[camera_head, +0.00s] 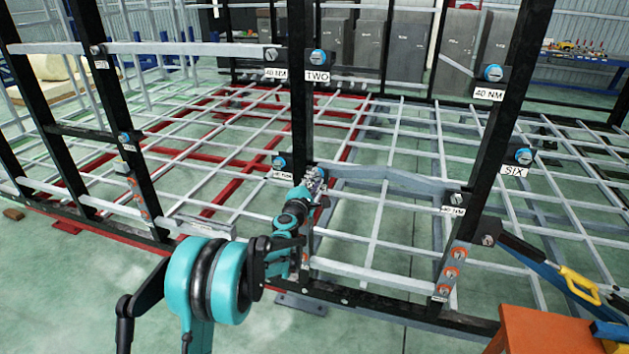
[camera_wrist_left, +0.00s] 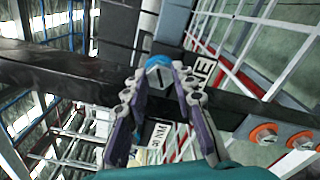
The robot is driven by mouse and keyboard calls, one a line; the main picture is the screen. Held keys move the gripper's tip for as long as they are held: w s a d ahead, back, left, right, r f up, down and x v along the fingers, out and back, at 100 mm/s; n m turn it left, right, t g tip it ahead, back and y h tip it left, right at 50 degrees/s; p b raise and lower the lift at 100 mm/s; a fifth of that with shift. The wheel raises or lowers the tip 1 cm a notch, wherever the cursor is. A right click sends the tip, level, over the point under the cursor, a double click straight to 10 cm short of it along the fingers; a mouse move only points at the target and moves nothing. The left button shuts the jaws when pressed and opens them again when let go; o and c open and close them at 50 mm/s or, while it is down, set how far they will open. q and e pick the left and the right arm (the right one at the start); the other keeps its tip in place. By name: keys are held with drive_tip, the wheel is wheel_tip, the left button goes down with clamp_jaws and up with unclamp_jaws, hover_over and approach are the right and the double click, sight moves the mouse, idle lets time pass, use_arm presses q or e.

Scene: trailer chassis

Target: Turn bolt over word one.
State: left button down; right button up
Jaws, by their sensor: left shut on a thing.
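My left gripper (camera_head: 317,178) is at the middle black post (camera_head: 300,90), at the height of the lower crossbar. In the left wrist view its fingers (camera_wrist_left: 160,75) close around a bolt with a blue ring (camera_wrist_left: 158,61). A white label (camera_wrist_left: 203,71) beside it shows only a letter like E; the rest is hidden. A second label (camera_wrist_left: 158,134) reading NM shows below, between the fingers. In the head view the gripped bolt is hidden by the gripper. Another blue bolt (camera_head: 278,162) shows just left of it. My right gripper is not in view.
Other blue bolts sit at the labels TWO (camera_head: 318,76) and SIX (camera_head: 514,170). Orange-ringed bolts (camera_head: 452,272) line the right post's foot. An orange block (camera_head: 545,332) and a yellow handle (camera_head: 580,286) are at lower right. Grey rails form an open lattice behind.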

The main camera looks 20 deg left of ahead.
use_arm(q)
drive_tip(key=n, duration=0.5)
drive_tip(key=shift+n, duration=0.3)
drive_tip(key=n, duration=0.5)
drive_tip(key=shift+n, duration=0.3)
drive_tip(key=n, duration=1)
drive_tip(key=shift+n, duration=0.4)
drive_tip(key=c, duration=1.3)
unclamp_jaws()
drive_tip(key=shift+o, duration=0.4)
drive_tip(key=shift+w, duration=0.15)
